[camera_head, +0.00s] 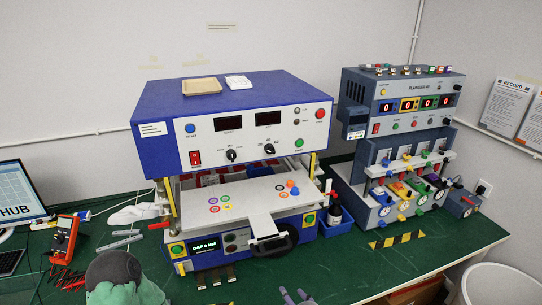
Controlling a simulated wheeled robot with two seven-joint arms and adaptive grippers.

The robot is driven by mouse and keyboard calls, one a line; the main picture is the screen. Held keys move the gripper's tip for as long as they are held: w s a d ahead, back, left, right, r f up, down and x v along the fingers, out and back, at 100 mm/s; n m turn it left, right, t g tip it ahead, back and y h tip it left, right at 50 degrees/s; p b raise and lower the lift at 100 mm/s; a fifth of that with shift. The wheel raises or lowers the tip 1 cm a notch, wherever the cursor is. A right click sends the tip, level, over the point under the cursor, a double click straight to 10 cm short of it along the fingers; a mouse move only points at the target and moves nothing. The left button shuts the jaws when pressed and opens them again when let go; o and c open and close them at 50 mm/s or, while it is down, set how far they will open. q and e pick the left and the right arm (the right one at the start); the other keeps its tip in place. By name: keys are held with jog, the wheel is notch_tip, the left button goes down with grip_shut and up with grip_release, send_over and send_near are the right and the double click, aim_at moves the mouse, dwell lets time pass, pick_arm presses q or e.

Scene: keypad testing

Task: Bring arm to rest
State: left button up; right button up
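A rounded green and grey part with a lavender side (148,291) rises at the bottom left; it looks like a link of my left arm. No fingers of my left gripper show. Small lavender finger-like tips (295,298) peek in at the bottom edge, right of the middle, over the green table; they look like my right gripper. They are cut off by the frame, so their opening cannot be told. Nothing is seen held between them. The blue keypad tester (160,151) stands behind, apart from these tips, with a light plate (257,187) in its bay.
A grey tester with several colored clamps (395,85) stands at the right. A blue bin (341,220) with a dark bottle sits between the machines. An orange meter (64,235) and a monitor (20,195) are at the left. The front right green tabletop (345,275) is mostly clear.

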jog(key=s+d+f+m+g+b, duration=0.1)
jog(key=s+f+m+g, duration=0.2)
jog(key=f, duration=0.9)
jog(key=s+d+f+m+g+b, duration=0.1)
jog(key=s+f+m+g, duration=0.3)
jog(key=f+m, duration=0.5)
jog(key=s+d+f+m+g+b, duration=0.1)
jog(key=s+f+m+g, duration=0.3)
jog(key=f, duration=1.2)
jog(key=s+d+m, duration=0.1)
jog(key=s+m, duration=0.2)
jog(key=shift+f, duration=0.15)
jog(key=shift+d, duration=0.15)
jog(key=shift+c, duration=1.1)
jog(key=shift+s, duration=0.1)
